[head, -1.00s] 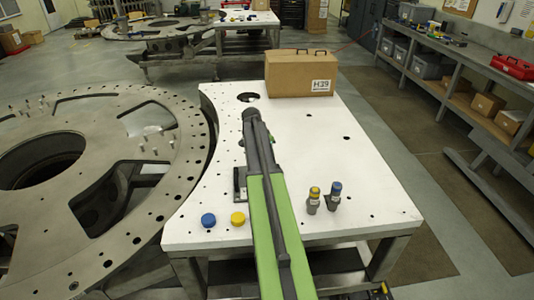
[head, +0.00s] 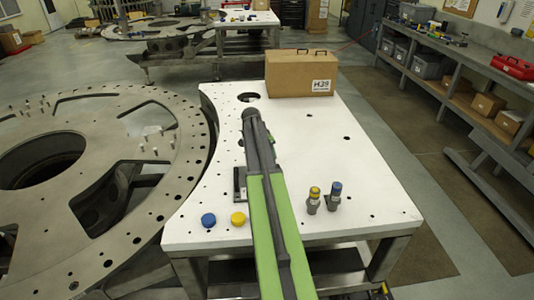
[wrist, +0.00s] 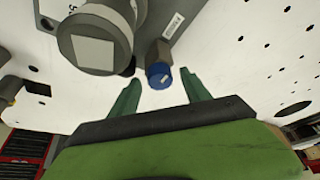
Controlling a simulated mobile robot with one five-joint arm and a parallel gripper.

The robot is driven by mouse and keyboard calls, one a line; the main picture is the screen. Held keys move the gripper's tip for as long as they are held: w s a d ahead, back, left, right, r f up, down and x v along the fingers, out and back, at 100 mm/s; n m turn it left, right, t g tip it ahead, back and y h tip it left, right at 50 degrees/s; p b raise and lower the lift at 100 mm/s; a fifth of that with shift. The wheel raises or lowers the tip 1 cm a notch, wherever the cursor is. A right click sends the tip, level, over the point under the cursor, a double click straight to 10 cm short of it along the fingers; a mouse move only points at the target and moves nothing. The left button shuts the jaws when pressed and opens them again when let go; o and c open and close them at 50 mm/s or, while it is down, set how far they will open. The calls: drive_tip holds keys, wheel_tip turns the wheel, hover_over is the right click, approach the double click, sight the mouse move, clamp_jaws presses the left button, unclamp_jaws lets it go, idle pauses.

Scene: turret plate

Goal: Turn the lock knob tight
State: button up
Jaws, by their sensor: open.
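A small knob with a blue end face (wrist: 158,76) and a grey shank shows in the wrist view, on a grey fixture (wrist: 178,12) with a white label. I take it to be the lock knob. My gripper (wrist: 160,80) is open, with one green finger on each side of the blue end. White shows between each finger and the knob, so they look apart. A big dark grey cylinder (wrist: 97,42) with a pale square face stands to the left of the knob. In the head view my arm hides most of the fixture; a dark block (head: 240,184) shows beside it.
The white table plate (head: 370,195) has scattered holes. A brown case (head: 302,76) stands at the back. Blue (head: 208,220) and yellow (head: 238,219) caps lie at the front left. Two fittings (head: 314,200) (head: 334,196) stand right of my arm. The plate's right side is clear.

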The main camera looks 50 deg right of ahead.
drive_tip(key=p+v, duration=1.6)
drive_tip(key=v, duration=0.1)
drive_tip(key=shift+r, duration=0.25)
drive_tip(key=shift+a, duration=0.1)
drive_tip(key=w+a+f+n+y, duration=0.15)
drive_tip(key=a+n, duration=0.75)
drive_tip(key=a, duration=1.7)
drive_tip(key=s+a+n+y, duration=0.2)
drive_tip(key=s+a+n, duration=0.15)
drive_tip(key=a, duration=0.75)
drive_tip(key=s+a+n+y, duration=0.1)
drive_tip(key=s+a+n, duration=0.3)
drive_tip(key=a, duration=0.7)
wheel_tip(320, 180, down, 22)
drive_tip(key=s+b, duration=0.1)
drive_tip(key=b, duration=2)
drive_tip(key=shift+n+b, duration=0.35)
